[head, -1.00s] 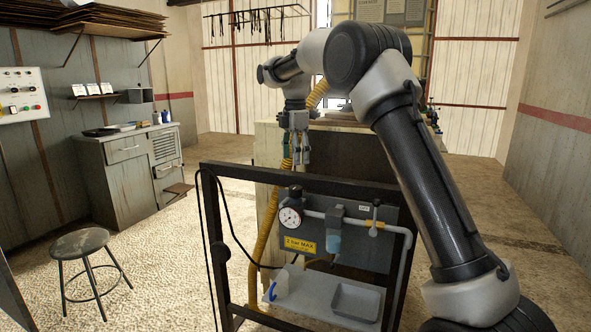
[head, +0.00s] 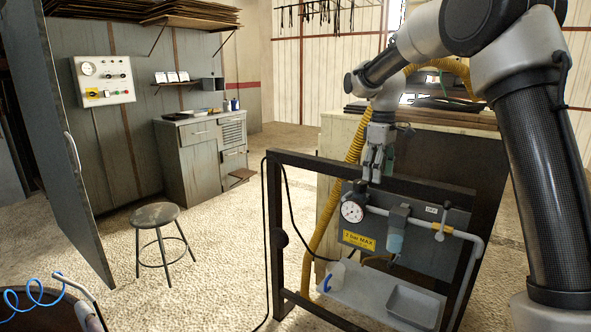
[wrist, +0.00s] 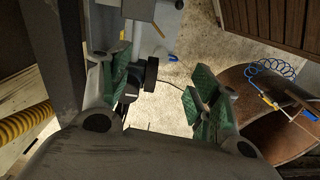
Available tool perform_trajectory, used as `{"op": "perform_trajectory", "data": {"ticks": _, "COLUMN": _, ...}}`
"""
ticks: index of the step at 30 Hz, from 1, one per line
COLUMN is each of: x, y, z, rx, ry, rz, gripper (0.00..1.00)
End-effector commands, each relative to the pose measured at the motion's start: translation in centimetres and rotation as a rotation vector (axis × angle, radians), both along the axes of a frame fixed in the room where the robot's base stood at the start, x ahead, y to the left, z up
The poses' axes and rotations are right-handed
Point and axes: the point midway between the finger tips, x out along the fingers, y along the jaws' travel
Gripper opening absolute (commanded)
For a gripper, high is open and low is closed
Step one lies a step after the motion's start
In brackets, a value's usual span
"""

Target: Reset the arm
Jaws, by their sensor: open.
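My gripper (head: 374,165) hangs pointing down above the top left of the rack panel in the head view. In the wrist view my gripper (wrist: 160,95) has its two green-padded fingers spread wide, with nothing between the pads. In the head view the panel (head: 408,252) carries a pressure gauge (head: 352,211), a yellow "2 bar MAX" label (head: 358,241) and a blue-bowled filter (head: 396,235). My gripper appears close above the gauge; the exact gap cannot be told.
A dark rack frame (head: 276,240) surrounds the panel, with a grey shelf (head: 360,287) and tray (head: 412,306) below. A wooden crate (head: 335,140) stands behind. A stool (head: 156,216) stands left on open floor. A blue coiled hose (head: 35,298) shows at bottom left.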

Motion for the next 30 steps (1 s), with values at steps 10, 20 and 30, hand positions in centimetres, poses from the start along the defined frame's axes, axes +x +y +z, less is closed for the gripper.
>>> {"op": "perform_trajectory", "data": {"ticks": 10, "x": -17.8, "y": -6.8, "z": 2.7, "rx": 0.031, "ry": -0.09, "rz": -0.57, "gripper": 0.62}}
{"op": "perform_trajectory", "data": {"ticks": 20, "x": -33.7, "y": -11.0, "z": 1.6, "rx": 0.101, "ry": -0.235, "rz": -0.792, "gripper": 0.62}}
{"op": "perform_trajectory", "data": {"ticks": 30, "x": -36.3, "y": -12.0, "z": 3.7, "rx": 0.155, "ry": -0.371, "rz": -0.829, "gripper": 0.62}}
